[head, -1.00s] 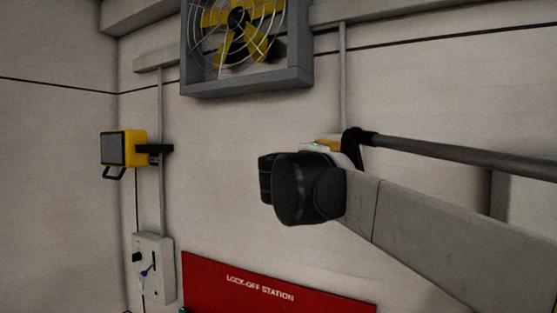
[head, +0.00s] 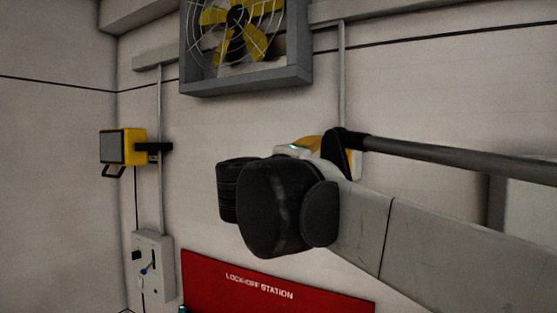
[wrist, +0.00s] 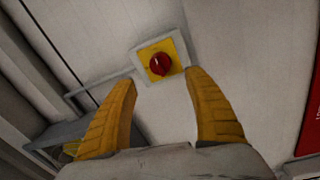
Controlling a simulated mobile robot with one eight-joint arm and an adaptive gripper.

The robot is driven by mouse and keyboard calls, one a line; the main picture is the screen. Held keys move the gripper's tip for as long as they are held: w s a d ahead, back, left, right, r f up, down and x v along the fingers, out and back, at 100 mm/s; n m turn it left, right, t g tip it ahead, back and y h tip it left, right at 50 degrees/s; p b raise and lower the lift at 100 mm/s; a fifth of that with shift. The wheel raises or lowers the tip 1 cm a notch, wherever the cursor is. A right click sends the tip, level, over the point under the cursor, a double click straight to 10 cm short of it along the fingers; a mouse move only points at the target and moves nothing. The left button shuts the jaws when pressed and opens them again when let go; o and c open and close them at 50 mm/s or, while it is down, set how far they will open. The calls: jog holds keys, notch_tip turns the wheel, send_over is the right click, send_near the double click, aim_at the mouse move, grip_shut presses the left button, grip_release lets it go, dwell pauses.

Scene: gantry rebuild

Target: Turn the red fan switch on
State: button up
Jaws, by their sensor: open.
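The red fan switch (wrist: 160,64) is a round red knob on a yellow plate in a pale box on the wall. In the wrist view it sits just beyond my gripper (wrist: 159,80), roughly between the two yellow fingertips in the picture. The fingers are spread wide and nothing is between them. A gap to the knob seems to remain, but its size is hard to judge. The yellow-bladed fan (head: 238,30) hangs on the wall above in a grey frame.
A red lock-off station board (head: 270,285) is low on the wall. A grey control box (head: 153,265) with small knobs and a yellow work lamp (head: 123,147) are at the left. Conduits run along the wall. The wall between lamp and arm is clear.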

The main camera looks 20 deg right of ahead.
jog(key=shift+v, duration=1.35)
jog(key=s+d+f+m+g+y+b, duration=0.1)
jog(key=s+d+f+g+y+b, duration=0.15)
jog(key=f+b, duration=0.75)
jog(key=s+d+f+m+g+y+b, duration=0.1)
jog(key=s+f+b, duration=0.15)
jog(key=f, duration=1.55)
jog(key=s+d+f+m+g+y+b, duration=0.1)
jog(key=s+f+y+b, duration=0.15)
jog(key=f+b, duration=0.75)
jog(key=s+a+f+m+y+b, duration=0.1)
jog(key=f+b, duration=0.4)
jog(key=f, duration=1)
jog(key=s+a+f+m+g+y+b, duration=0.1)
jog(key=s+a+f+y+b, duration=0.2)
jog(key=f, duration=1.2)
jog(key=s+a+f+m+y+b, duration=0.1)
jog(key=s+a+f+y+b, duration=0.2)
jog(key=s+f+b, duration=0.4)
notch_tip(320, 180, down, 8)
jog(key=shift+a+r+m+b, duration=0.1)
jog(key=shift+a+m+b, duration=0.25)
jog(key=shift+a, duration=0.45)
jog(key=shift+s+g, duration=0.15)
jog(key=shift+g, duration=0.1)
